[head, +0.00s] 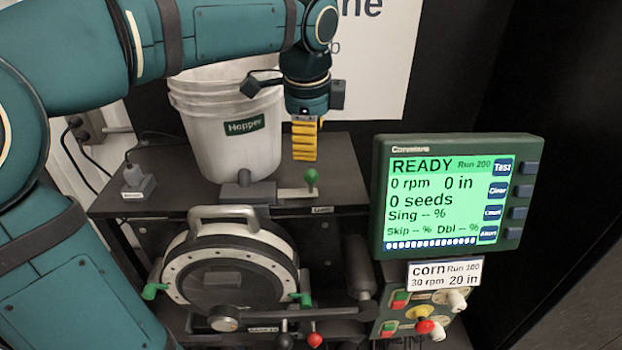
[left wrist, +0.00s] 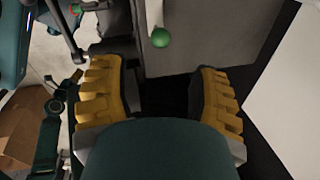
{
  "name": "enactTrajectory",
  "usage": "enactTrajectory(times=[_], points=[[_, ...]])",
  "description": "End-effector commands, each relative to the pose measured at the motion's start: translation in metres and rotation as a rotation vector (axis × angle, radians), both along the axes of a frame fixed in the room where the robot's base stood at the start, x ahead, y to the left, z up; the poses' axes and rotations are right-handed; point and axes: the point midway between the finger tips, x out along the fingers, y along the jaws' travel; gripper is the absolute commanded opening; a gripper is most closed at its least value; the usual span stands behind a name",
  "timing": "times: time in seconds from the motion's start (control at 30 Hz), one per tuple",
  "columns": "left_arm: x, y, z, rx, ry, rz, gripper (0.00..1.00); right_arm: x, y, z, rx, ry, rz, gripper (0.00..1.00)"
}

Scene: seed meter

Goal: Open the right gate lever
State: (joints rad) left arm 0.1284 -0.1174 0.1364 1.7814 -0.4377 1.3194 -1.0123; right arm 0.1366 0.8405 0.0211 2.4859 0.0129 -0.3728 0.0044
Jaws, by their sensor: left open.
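A lever with a green knob (head: 311,177) stands at the hopper's base, on the right of the dark shelf. A green knob also shows in the left wrist view (left wrist: 160,37), above the gap between the fingers. My left gripper (head: 304,140) points down above the green-knobbed lever, apart from it. In the left wrist view its yellow fingers (left wrist: 160,98) are spread with nothing between them. Lower down, a black knob (head: 284,341) and a red knob (head: 315,340) sit below the round seed meter (head: 177,278). I cannot tell which lever is labelled right gate. My right gripper is not in view.
The white hopper bucket (head: 228,158) stands just left of the gripper. The green-screened monitor (head: 446,236) is to the right and reads READY. The dark shelf (head: 335,160) has free room around the lever.

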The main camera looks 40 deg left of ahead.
Motion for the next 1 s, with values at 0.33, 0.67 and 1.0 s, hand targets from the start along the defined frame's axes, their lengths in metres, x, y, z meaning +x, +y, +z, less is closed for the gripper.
enactTrajectory(times=[0.33, 0.67, 1.0], points=[[0.011, 0.006, -0.069, -0.001, 0.003, 0.001, 0.61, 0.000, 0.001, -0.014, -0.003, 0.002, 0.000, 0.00], [0.017, 0.010, -0.101, 0.000, 0.001, 0.001, 0.61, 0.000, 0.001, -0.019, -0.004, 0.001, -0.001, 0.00], [0.018, 0.010, -0.103, 0.000, 0.000, 0.001, 0.59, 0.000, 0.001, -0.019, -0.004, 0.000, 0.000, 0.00]])
